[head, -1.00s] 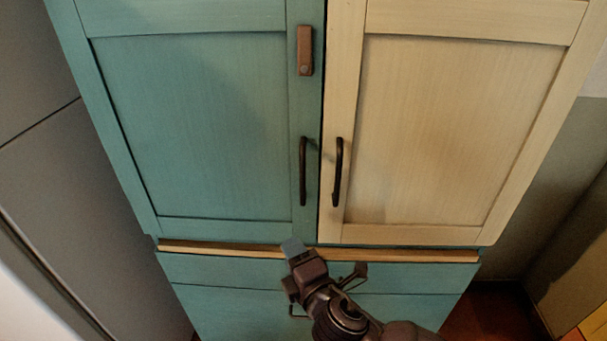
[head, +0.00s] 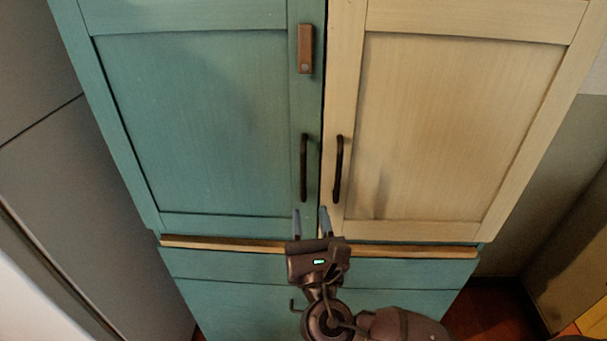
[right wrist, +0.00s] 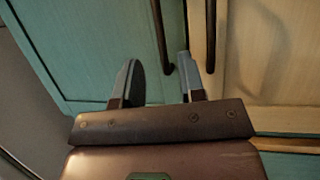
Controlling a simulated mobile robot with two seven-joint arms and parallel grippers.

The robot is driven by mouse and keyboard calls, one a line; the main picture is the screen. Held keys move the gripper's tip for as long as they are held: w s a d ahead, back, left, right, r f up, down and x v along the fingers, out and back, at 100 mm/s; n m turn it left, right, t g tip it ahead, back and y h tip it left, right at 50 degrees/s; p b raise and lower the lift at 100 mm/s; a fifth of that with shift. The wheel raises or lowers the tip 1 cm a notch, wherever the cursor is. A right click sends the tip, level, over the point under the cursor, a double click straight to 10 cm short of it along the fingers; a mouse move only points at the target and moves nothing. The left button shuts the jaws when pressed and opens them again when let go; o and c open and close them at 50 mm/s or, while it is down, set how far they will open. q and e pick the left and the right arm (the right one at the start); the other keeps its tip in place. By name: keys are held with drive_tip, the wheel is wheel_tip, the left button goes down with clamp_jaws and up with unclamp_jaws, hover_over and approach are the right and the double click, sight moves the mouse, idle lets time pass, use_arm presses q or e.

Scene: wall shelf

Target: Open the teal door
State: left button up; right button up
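The teal door (head: 190,120) is shut at the left of the cabinet. Its dark vertical handle (head: 303,168) is near its right edge, and it also shows in the right wrist view (right wrist: 160,35). My right gripper (head: 311,212) is just below this handle, pointing up at the doors. Its two fingers are apart with nothing between them. In the right wrist view the gripper (right wrist: 160,80) shows the teal handle's lower end ahead, between the fingertips' lines. My left gripper is not in view.
A cream door (head: 450,130) with its own dark handle (head: 338,170) is close on the right. A brown latch-like block (head: 305,48) is on the teal door above the handle. A wooden ledge (head: 220,245) and teal drawers (head: 230,300) are below. A grey panel (head: 90,180) stands left.

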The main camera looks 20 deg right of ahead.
sight(304, 179)
drive_tip(key=p+x, duration=0.1)
drive_tip(key=x, duration=0.8)
drive_tip(key=shift+f, duration=0.1)
clamp_jaws()
